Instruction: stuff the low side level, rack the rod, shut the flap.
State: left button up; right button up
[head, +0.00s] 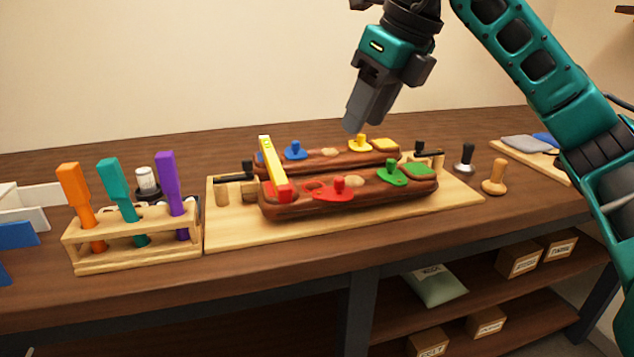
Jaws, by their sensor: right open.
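Two long brown leather panels lie side by side, a front panel (350,203) and a rear panel (335,165). The front one carries a knobbed red flap (334,192) and a green flap (391,178); the rear one carries a blue flap (294,153) and a yellow flap (361,144). A yellow bar (273,168), perhaps a level, lies across both panels at their left end. Orange (74,188), teal (115,182) and purple (169,180) handled rods stand in a wooden rack (135,245). My right gripper (356,118) is open and empty above the rear panel. My left gripper is not in view.
The panels rest on a light wooden board (235,232). A dark-topped knob tool (464,160) and a wooden knob tool (494,178) stand to its right. A tray (560,172) with grey and blue pads lies at far right. White and blue pieces are at far left.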

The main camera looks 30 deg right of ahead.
aim_at(340, 178)
jog(key=shift+h, duration=0.3)
jog(key=b+x, duration=0.1)
jog(key=x, duration=0.2)
jog(key=b+x, duration=0.1)
jog(key=x, duration=0.3)
jog(key=b+x, duration=0.1)
jog(key=x, duration=0.2)
jog(key=shift+w+d+f, duration=0.2)
jog(key=shift+d+f, duration=0.1)
jog(key=shift+f, duration=0.1)
jog(key=shift+w+f, duration=0.15)
jog(key=shift+f, duration=0.15)
jog(key=shift+w+a+f+b, duration=0.1)
jog(key=shift+w+f+b, duration=0.1)
jog(key=shift+f+b, duration=0.15)
grip_shut()
